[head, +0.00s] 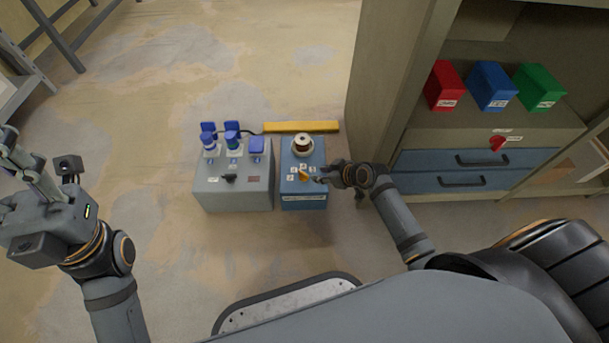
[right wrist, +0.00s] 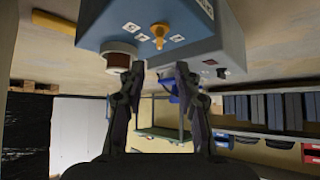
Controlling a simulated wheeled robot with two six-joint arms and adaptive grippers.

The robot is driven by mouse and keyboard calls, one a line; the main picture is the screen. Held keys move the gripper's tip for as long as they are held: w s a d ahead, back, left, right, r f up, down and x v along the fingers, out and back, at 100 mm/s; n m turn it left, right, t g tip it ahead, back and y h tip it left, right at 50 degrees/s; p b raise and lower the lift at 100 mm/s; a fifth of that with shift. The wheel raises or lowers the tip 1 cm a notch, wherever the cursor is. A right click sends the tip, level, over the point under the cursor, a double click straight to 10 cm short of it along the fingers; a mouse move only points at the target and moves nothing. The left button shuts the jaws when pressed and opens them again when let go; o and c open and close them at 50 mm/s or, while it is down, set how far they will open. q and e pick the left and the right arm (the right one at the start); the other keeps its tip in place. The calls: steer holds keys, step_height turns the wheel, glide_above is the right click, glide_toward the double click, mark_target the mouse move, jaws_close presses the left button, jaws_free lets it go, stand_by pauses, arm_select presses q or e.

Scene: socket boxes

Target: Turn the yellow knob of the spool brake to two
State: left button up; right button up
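The spool brake is a blue box (head: 304,200) on the floor with a spool (head: 303,145) at its far end. Its yellow knob (head: 303,174) sits among small white labels on top, too small to read. In the right wrist view the knob (right wrist: 158,36) shows beyond the fingertips, with the brown and white spool (right wrist: 122,58) to its left. My right gripper (right wrist: 160,68) is open and empty; its fingers are apart and I see no contact with the knob. In the head view it is just right of the box. My left gripper (head: 22,160) is far left, away from the boxes.
A grey socket box (head: 235,190) with blue plugs and a dark switch stands left of the blue box. A yellow bar (head: 301,127) lies behind. A cabinet (head: 475,130) with red, blue and green boxes stands right. Floor at left is clear.

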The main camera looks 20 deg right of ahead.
mark_target(304, 173)
steer(key=b+x, duration=0.6)
steer(key=x, duration=0.3)
steer(key=shift+w+f, duration=0.15)
steer(key=shift+f, duration=0.1)
steer(key=shift+w+a+f, duration=0.2)
steer(key=shift+w, duration=0.1)
steer(key=shift+r, duration=0.1)
jaws_close()
